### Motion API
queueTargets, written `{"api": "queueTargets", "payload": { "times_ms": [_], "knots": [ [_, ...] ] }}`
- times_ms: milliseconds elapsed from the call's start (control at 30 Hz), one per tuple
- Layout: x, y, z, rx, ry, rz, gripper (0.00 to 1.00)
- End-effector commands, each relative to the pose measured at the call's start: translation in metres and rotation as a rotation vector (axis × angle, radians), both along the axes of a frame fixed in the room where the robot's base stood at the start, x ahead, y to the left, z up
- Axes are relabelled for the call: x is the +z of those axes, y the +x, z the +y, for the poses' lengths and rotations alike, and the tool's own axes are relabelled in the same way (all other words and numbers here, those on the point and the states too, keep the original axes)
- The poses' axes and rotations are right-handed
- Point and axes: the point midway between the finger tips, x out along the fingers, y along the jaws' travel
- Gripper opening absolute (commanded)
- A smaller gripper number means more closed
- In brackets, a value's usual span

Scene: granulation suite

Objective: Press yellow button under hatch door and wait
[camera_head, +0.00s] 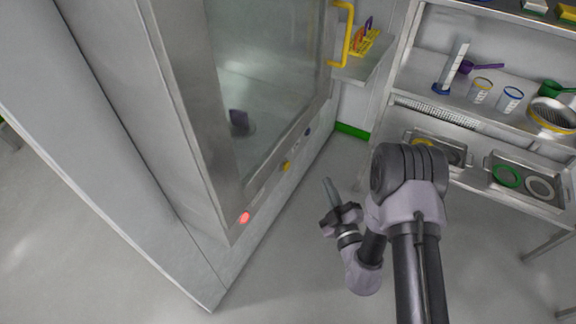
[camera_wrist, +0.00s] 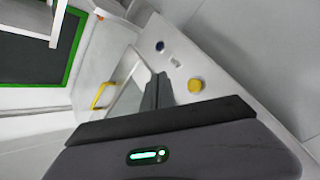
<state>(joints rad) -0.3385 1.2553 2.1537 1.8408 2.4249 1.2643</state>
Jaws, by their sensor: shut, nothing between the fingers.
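The yellow button (camera_head: 286,165) sits on the cabinet front, on the panel below the glass hatch door (camera_head: 270,80). It also shows in the wrist view (camera_wrist: 195,86), just right of the fingers. My gripper (camera_head: 328,183) is shut and empty, to the right of the button and apart from it. In the wrist view my gripper (camera_wrist: 160,88) points toward the panel. A dark blue button (camera_wrist: 160,46) is on the same panel, with a small pale item between it and the yellow one. A red lit button (camera_head: 244,217) is at the panel's near end. The hatch looks closed.
A yellow handle (camera_head: 347,35) sticks out from the hatch's far side. A steel shelf rack (camera_head: 420,62) with cups, scoops, a sieve and trays stands at the right. The grey floor (camera_head: 280,270) before the cabinet is clear.

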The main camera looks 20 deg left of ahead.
Motion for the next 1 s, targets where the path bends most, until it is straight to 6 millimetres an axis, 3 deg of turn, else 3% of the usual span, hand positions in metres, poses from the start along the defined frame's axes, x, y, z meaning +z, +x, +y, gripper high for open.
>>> {"api": "queueTargets", "payload": {
  "times_ms": [600,1000],
  "knots": [
    [0.002,0.005,0.077,0.005,-0.002,-0.002,0.00],
    [0.001,0.007,0.088,0.002,-0.001,-0.001,0.00]
  ]
}}
